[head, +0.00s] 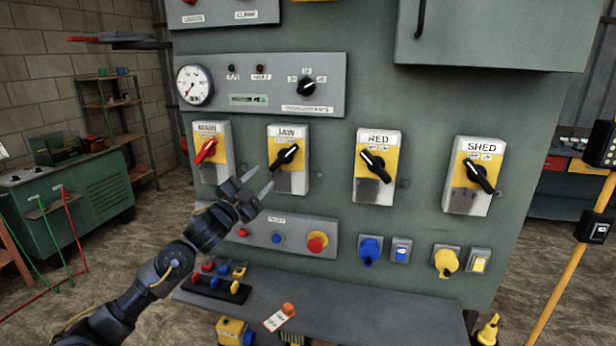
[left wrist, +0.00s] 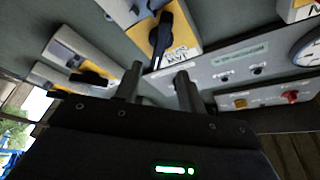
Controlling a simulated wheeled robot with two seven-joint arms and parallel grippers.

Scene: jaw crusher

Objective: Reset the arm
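My left arm comes in from the lower left in the head view. Its gripper (head: 264,177) is in front of the panel, just below and left of the JAW switch (head: 288,160). The two fingers are apart with nothing between them. The left wrist view shows the same spread fingers (left wrist: 158,75) pointing at the panel, with the JAW switch's black handle (left wrist: 160,35) beyond them. I cannot tell from these views whether a fingertip touches the panel. My right gripper is in neither view.
The grey-green cabinet (head: 430,100) also carries a red-handled switch (head: 206,151), the RED switch (head: 376,167) and the SHED switch (head: 474,176). A lower strip holds a red stop button (head: 317,242). A shelf (head: 350,305) juts out below, with a white-and-red tag (head: 280,318) on it.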

